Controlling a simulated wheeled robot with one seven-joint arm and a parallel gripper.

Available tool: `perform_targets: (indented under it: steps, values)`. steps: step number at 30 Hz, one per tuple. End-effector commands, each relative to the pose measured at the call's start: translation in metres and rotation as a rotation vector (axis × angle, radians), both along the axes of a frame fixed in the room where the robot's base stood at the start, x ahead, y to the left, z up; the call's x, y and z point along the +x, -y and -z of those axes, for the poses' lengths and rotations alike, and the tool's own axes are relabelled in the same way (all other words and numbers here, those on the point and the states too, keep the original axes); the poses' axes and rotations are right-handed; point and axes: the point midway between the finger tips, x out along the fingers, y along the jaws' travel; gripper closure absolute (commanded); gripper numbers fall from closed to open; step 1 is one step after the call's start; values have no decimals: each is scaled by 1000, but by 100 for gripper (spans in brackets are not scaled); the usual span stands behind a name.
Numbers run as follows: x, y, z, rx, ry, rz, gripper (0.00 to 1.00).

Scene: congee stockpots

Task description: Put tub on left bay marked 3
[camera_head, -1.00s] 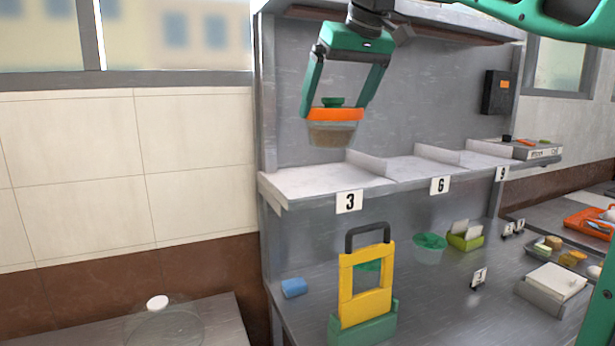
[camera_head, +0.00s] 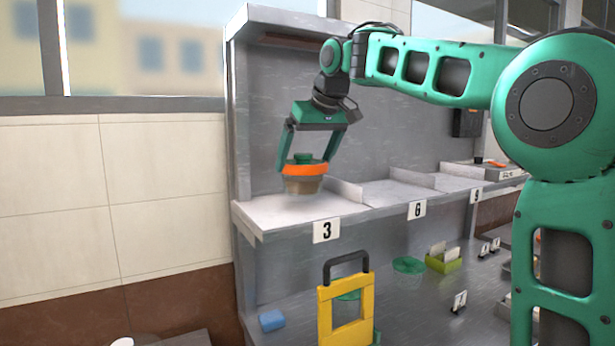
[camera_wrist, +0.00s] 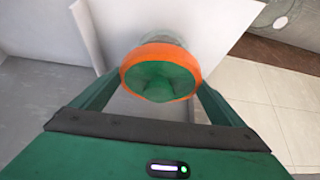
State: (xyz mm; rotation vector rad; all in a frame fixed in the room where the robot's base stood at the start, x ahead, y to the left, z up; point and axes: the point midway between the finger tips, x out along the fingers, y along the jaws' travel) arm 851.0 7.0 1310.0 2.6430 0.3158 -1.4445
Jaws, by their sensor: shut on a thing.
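The tub (camera_head: 304,186) is a clear container with brownish contents, an orange rim band and a green lid top. My gripper (camera_head: 304,170) is shut on it at the orange band, and the tub hangs upright. In the head view it is over the left bay (camera_head: 270,215), the shelf section above the label marked 3 (camera_head: 327,230). Whether its base touches the shelf I cannot tell. In the wrist view, the orange-rimmed tub (camera_wrist: 161,72) sits between the fingers with the white shelf surface (camera_wrist: 140,22) behind it.
A low divider (camera_head: 346,190) separates this bay from the bay marked 6 (camera_head: 417,209). The bay surfaces look clear. Below, a yellow frame with a black handle (camera_head: 325,315), a blue block (camera_head: 271,320), a green-lidded tub (camera_head: 408,266) and a lime holder (camera_head: 443,261) stand on the counter.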

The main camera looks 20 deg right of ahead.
Motion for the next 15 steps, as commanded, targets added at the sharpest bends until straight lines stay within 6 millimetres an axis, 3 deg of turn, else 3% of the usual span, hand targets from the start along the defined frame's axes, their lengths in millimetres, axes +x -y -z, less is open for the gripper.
perform_targets:
  steps: [6,15]
  values:
    - [-1,0,29,0,-2,1,52]
    - [-1,1,35,0,0,1,52]
